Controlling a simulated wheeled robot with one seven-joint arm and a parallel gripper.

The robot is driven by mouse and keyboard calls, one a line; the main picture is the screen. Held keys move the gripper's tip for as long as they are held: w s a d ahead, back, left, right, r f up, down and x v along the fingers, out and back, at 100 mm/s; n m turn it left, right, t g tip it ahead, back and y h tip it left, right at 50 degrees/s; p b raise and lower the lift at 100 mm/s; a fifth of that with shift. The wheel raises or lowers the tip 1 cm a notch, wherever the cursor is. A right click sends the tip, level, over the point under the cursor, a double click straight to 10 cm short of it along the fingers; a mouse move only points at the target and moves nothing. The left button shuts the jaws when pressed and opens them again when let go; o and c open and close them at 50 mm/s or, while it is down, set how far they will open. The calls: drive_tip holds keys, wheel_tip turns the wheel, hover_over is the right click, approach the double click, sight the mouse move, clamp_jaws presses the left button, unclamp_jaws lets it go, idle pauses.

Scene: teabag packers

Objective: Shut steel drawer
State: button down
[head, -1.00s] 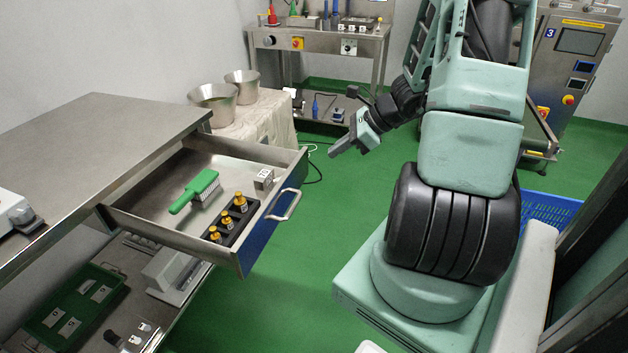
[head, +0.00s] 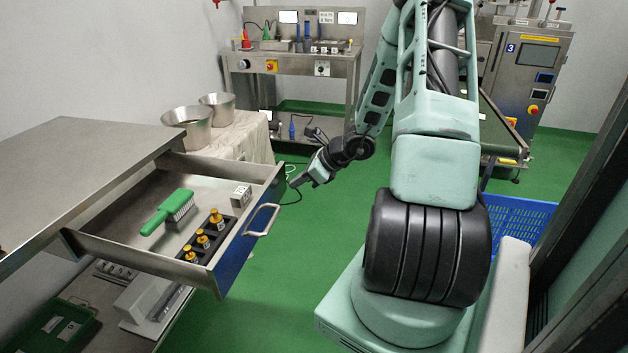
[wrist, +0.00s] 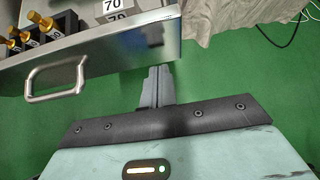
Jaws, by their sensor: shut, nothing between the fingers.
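The steel drawer (head: 155,263) is pulled out from under a steel table in the head view. Its front panel (head: 250,235) carries a bar handle (head: 263,219). Inside lie a green brush (head: 168,211), a black block with brass weights (head: 205,243) and a small box marked 70 (head: 241,195). My gripper (head: 296,183) is shut and empty, just right of the drawer front, near its far end. In the wrist view my gripper (wrist: 158,72) points toward the top edge of the drawer front (wrist: 130,58), with the handle (wrist: 56,80) to its left. I cannot tell whether it touches.
The steel tabletop (head: 80,165) is on the left, with a lower shelf under it. Two metal buckets (head: 188,124) stand on a cloth-covered table (head: 245,140) behind the drawer. A steel bench (head: 300,65) stands at the back. Green floor (head: 285,270) is free before the drawer.

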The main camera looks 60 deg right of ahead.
drive_tip(key=shift+w+a, duration=0.3)
drive_tip(key=shift+w, duration=0.5)
drive_tip(key=shift+w, duration=0.1)
